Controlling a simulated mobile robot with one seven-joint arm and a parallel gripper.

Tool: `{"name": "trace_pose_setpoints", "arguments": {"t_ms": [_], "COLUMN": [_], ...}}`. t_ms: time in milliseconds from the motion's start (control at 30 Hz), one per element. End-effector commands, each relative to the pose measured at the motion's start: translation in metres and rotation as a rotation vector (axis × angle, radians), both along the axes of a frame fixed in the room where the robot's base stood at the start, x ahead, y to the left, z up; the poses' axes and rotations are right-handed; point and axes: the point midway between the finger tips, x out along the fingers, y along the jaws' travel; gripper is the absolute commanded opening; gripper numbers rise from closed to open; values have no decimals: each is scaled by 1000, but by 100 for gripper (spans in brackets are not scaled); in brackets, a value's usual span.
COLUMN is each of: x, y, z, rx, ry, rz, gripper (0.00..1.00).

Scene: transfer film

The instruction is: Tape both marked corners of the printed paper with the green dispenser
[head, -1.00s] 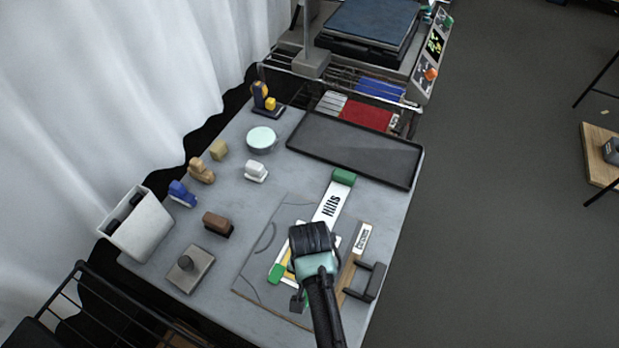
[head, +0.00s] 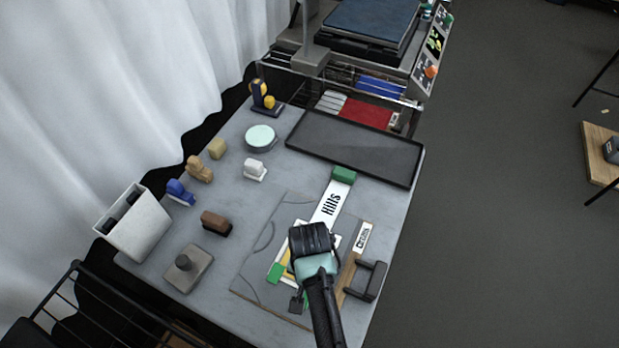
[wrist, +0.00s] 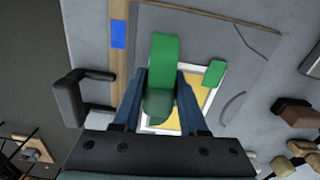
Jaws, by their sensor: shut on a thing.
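The green dispenser (wrist: 163,60) is held between the two blue fingers of my gripper (wrist: 160,98) in the wrist view. In the head view my gripper (head: 312,240) hangs over the paper and hides most of the dispenser. A green piece (wrist: 214,73) lies at one corner of the paper, and also shows in the head view (head: 275,273). The opposite corner is hidden by the dispenser and fingers. I cannot tell whether the dispenser touches the paper.
A grey board (head: 258,268) lies under the paper. A dark handled bracket (head: 371,280) stands at its right. A black tray (head: 360,148), several stamps and a white bin (head: 135,228) stand around.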

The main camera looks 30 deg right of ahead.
Motion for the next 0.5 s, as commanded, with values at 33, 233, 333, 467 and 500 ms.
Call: {"name": "trace_pose_setpoints", "arguments": {"t_ms": [33, 233, 333, 467, 500], "x": [0, 0, 0, 0, 0], "y": [0, 0, 0, 0, 0], "z": [-1, -3, -5, -6, -7], "rx": [0, -1, -1, -1, -1], "ry": [0, -1, -1, -1, -1], "rz": [0, 0, 0, 0, 0], "gripper": [0, 0, 0, 0, 0]}}
